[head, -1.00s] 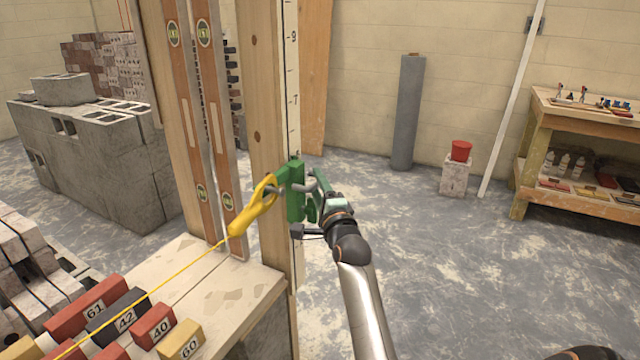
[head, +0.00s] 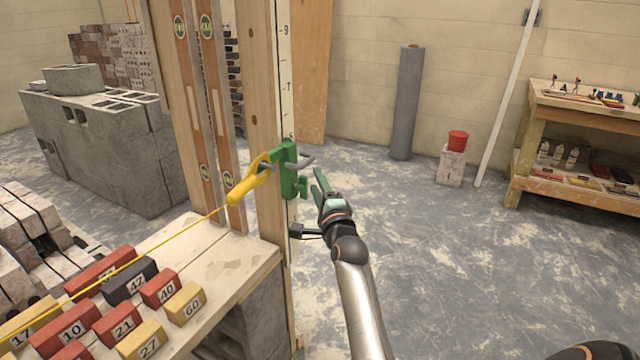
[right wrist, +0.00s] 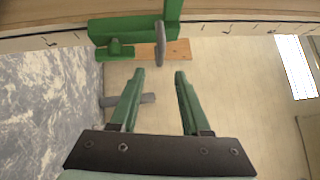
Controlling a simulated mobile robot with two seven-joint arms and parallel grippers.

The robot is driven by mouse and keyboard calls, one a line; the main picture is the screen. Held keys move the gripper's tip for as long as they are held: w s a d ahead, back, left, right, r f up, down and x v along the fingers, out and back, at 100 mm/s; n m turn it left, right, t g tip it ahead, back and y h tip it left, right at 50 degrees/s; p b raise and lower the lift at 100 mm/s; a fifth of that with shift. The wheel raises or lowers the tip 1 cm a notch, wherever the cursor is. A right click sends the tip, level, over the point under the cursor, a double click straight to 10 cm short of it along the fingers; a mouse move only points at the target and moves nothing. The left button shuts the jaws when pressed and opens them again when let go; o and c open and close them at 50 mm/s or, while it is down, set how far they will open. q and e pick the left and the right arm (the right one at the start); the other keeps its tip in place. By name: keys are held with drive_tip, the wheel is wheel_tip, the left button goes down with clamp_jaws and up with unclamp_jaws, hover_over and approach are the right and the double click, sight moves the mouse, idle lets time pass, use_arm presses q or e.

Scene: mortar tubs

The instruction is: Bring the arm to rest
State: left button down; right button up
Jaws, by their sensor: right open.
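My right gripper (head: 322,184) is open and empty, just right of a green clamp (head: 289,170) on the wooden post. In the right wrist view the two green fingers of the right gripper (right wrist: 160,76) are spread with nothing between them. The clamp (right wrist: 130,32) and its grey hook (right wrist: 160,44) lie beyond the fingertips, apart from them. A yellow line holder (head: 249,181) hangs at the clamp with a yellow string running down to the left. My left gripper is not in view.
The wooden post (head: 262,110) with a marked scale stands close left of my right arm. A board (head: 232,262) with numbered blocks lies at lower left. Open floor lies between.

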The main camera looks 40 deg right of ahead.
idle(0.6)
drive_tip(key=s+a+f+n+g+y, duration=0.3)
drive_tip(key=s+a+f+n+y, duration=0.1)
drive_tip(key=s+a+f+n, duration=0.8)
drive_tip(key=s+a+f+n+g+y, duration=0.3)
drive_tip(key=s+a+f+n+y, duration=0.2)
drive_tip(key=s+a+f+n, duration=0.75)
drive_tip(key=s+a+f+n+g+y, duration=0.1)
drive_tip(key=s+a+f+n+g, duration=0.15)
drive_tip(key=s+a+f, duration=0.35)
use_arm(q)
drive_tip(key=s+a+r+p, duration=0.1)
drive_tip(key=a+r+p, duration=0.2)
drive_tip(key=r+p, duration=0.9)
drive_tip(key=p, duration=0.3)
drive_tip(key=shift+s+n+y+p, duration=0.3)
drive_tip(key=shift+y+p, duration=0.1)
use_arm(e)
drive_tip(key=s+d+r+m, duration=0.1)
drive_tip(key=d+r, duration=0.2)
drive_tip(key=r, duration=0.8)
drive_tip(key=shift+s+d+r, duration=0.2)
drive_tip(key=shift+s+d, duration=0.1)
drive_tip(key=shift+d, duration=0.05)
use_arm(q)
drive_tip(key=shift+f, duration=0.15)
